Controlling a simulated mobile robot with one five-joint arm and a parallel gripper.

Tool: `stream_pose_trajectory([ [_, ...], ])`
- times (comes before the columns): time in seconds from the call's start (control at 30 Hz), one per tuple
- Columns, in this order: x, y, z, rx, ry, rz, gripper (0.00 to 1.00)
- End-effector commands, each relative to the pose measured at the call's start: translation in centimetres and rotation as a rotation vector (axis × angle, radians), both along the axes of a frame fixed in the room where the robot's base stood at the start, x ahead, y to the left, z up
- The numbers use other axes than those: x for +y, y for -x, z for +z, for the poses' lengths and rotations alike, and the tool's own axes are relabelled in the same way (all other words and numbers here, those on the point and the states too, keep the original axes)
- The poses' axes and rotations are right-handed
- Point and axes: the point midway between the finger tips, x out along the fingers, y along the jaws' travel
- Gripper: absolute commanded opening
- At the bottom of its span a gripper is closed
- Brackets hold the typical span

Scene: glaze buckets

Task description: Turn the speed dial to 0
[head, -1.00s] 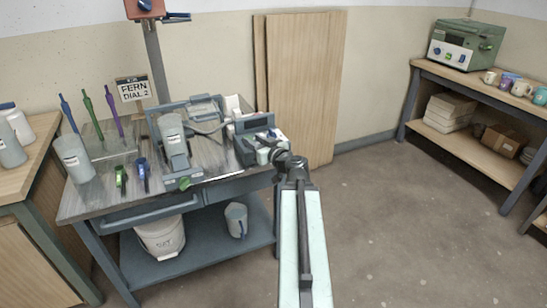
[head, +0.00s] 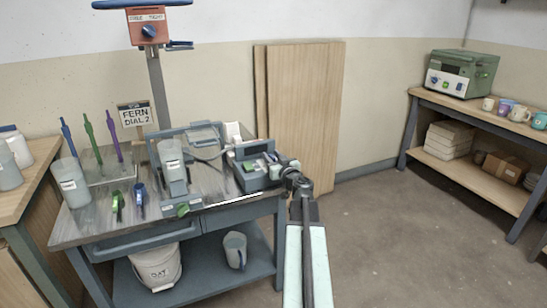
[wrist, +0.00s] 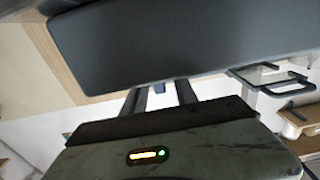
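A green knob (head: 183,210) sits on the front of a grey device (head: 172,175) holding a pale cup at the bench's front edge. A dark knob (head: 149,31) is on the red box at the top of the post. Neither knob's setting is readable, and I cannot tell which is the speed dial. A sign (head: 134,115) reads "FERN DIAL 2". My gripper is at the bench's right end, beside a grey box with a dark display (head: 257,148). Its fingers are too small to make out.
The bench (head: 85,228) also holds upright coloured tools, a pale container (head: 72,184) and small green and blue tools. A bucket (head: 157,266) and jug (head: 235,250) stand on its lower shelf. Boards (head: 305,115) lean behind. Floor at right is clear before the shelf unit.

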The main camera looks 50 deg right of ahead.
Motion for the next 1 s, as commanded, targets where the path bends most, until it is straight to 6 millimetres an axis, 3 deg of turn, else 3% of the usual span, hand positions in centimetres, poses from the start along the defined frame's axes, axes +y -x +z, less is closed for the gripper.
stream_pose_trajectory([
  [0.13, 0.03, 0.08, 0.00, 0.000, 0.000, 0.000, 0.35],
  [0.27, 0.02, 0.11, -0.01, 0.000, 0.000, -0.001, 0.00],
  [0.4, -0.79, 0.14, -0.01, 0.000, 0.000, -0.002, 0.00],
  [0.67, -0.32, 0.19, 0.00, 0.000, 0.000, 0.031, 0.00],
  [1.0, -0.63, 0.13, -0.04, 0.001, 0.001, 0.255, 0.00],
])
